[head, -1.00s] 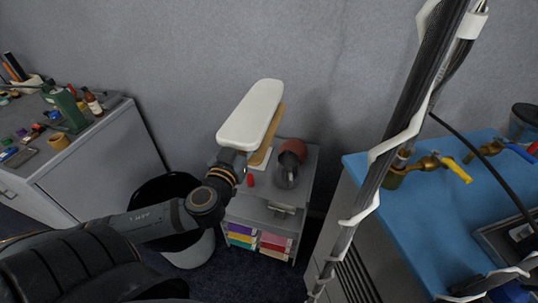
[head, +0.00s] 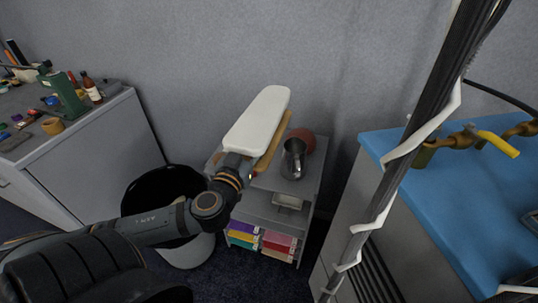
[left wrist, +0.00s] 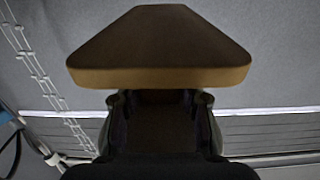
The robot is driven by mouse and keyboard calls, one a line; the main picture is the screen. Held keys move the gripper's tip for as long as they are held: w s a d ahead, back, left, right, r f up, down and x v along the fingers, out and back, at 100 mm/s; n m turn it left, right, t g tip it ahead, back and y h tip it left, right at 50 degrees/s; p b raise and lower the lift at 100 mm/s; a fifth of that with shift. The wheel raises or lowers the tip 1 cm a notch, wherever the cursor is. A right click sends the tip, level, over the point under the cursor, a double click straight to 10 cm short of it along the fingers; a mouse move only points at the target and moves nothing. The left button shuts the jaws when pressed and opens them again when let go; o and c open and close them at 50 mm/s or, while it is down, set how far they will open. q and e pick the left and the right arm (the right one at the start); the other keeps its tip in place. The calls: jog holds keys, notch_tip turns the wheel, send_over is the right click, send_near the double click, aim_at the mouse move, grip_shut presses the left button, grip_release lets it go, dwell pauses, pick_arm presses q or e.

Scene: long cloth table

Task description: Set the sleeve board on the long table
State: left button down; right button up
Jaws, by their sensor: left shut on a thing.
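The sleeve board has a long white padded top (head: 258,120) and a tan wooden part below it (head: 273,150). My left gripper (head: 240,165) is shut on it at its near end and holds it above a small grey shelf unit. In the left wrist view the board (left wrist: 160,48) spreads across the top with a brown front edge, and the dark gripper (left wrist: 160,115) sits directly under it. The exact contact is in shadow. I cannot identify the long table in these frames. My right gripper is not in view.
The shelf unit (head: 262,208) carries a metal pitcher (head: 293,160), a reddish round thing (head: 304,138) and coloured boxes. A black-lined bin (head: 150,190) stands left of it. A cluttered grey cabinet (head: 95,150) is at left, a blue-topped cabinet (head: 440,195) at right.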

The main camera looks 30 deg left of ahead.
pick_arm(q)
jog(key=w+f+b, duration=0.1)
jog(key=w, duration=0.1)
jog(key=w+a+f+b, duration=0.1)
jog(key=b, duration=0.1)
jog(key=w+a+f+b, duration=0.1)
jog(key=w, duration=0.1)
jog(key=shift+w+a+f+b, duration=0.1)
jog(key=shift+w+a+b, duration=0.15)
jog(key=shift+w+b, duration=0.1)
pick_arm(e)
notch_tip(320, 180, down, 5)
pick_arm(q)
jog(key=shift+w+a+f+b, duration=0.15)
jog(key=shift+w+a+f, duration=0.05)
jog(key=shift+w, duration=0.3)
jog(key=shift+w+a+f+b, duration=0.15)
jog(key=shift+w+a, duration=0.05)
jog(key=shift+w, duration=0.25)
jog(key=w+a+f+b, duration=0.2)
jog(key=w+f, duration=0.3)
jog(key=f, duration=0.3)
jog(key=shift+f, duration=0.35)
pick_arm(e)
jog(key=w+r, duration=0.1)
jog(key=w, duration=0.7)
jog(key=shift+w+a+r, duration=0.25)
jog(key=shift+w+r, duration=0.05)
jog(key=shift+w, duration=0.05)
